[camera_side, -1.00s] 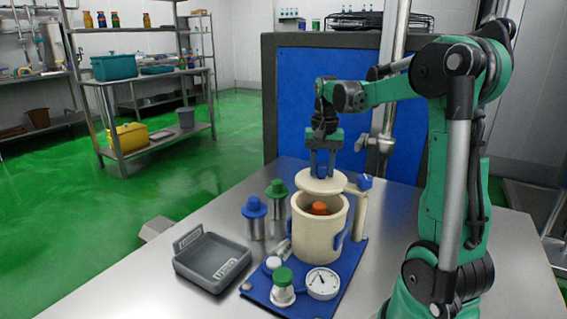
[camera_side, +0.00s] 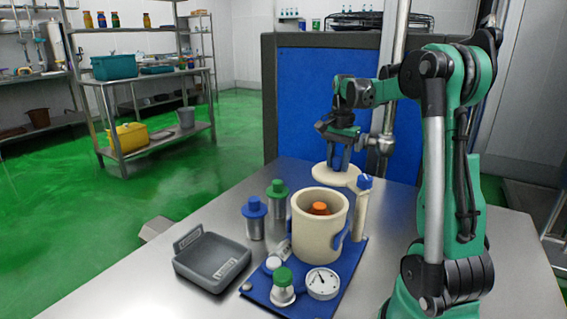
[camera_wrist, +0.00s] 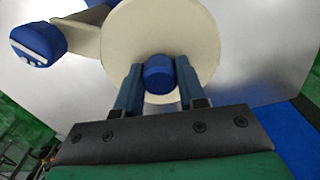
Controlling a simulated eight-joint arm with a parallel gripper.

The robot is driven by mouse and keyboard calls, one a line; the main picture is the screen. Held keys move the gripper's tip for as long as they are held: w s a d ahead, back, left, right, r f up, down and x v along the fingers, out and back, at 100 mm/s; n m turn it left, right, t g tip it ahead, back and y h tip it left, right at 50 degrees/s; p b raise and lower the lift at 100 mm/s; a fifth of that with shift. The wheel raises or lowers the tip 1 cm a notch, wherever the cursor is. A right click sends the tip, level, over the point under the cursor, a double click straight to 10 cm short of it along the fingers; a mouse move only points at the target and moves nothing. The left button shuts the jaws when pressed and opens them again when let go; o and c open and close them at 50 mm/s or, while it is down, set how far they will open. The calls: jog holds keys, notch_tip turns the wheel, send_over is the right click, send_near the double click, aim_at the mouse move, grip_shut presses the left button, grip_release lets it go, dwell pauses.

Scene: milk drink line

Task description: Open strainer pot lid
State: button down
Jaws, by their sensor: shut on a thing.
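The cream strainer pot (camera_side: 318,235) stands upright on a blue base plate, its top uncovered. An orange piece (camera_side: 319,209) shows inside it. The round cream lid (camera_side: 333,176) is off the pot mouth, behind it, beside the post (camera_side: 362,212) with a blue top. My gripper (camera_side: 338,165) is above the lid. In the wrist view, the fingers (camera_wrist: 158,88) are shut on the blue knob (camera_wrist: 158,72) at the middle of the lid (camera_wrist: 150,30). A cream arm links the lid to the blue-topped post (camera_wrist: 40,42).
A grey tray (camera_side: 190,270) is at the left. A blue-capped container (camera_side: 254,220) and a green-capped one (camera_side: 277,201) stand left of the pot. A green-topped jar (camera_side: 283,288) and a round gauge (camera_side: 322,284) are in front. Bare table lies behind the pot.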

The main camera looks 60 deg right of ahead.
aim_at(338, 157)
dwell(0.3)
jog(key=c, duration=0.5)
grip_release()
jog(key=shift+r, duration=0.1)
jog(key=shift+r, duration=2.75)
jog(key=w+a+f+n+t, duration=0.1)
jog(key=a+f+n+t, duration=0.2)
jog(key=a+n, duration=0.6)
jog(key=w+a+f+n+t, duration=0.2)
jog(key=a+n, duration=0.8)
jog(key=a, duration=0.9)
jog(key=shift+f+t, duration=0.7)
jog(key=shift+t, duration=0.4)
